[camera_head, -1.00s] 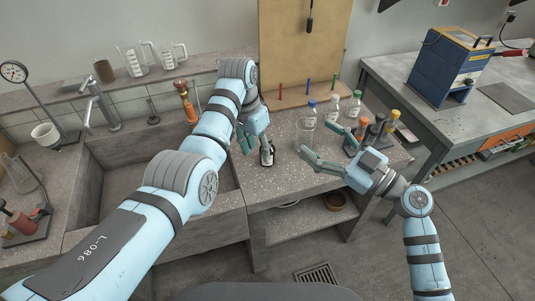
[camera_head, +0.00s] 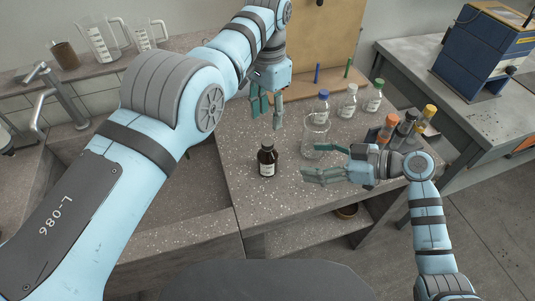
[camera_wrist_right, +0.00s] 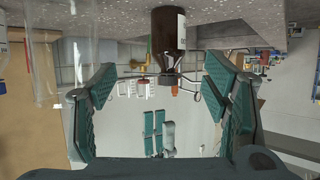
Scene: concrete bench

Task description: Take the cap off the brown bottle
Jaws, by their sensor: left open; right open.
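The brown bottle (camera_head: 267,161) stands upright on the speckled bench, with a black cap on its top and a white label. My left gripper (camera_head: 267,111) is open and empty, above and behind the bottle in the head view, apart from it. My right gripper (camera_head: 310,175) is open, to the right of the bottle, its fingers pointing left toward it with a gap between. In the right wrist view, which is upside down, the brown bottle (camera_wrist_right: 168,30) shows ahead between the two teal fingers; neither touches it.
A clear glass beaker (camera_head: 315,135) stands close behind my right gripper. Capped bottles (camera_head: 348,101) stand further back. A rack of orange-, grey- and yellow-topped items (camera_head: 405,128) is at the right. The sink (camera_head: 170,190) lies left; the bench's front edge is close to the bottle.

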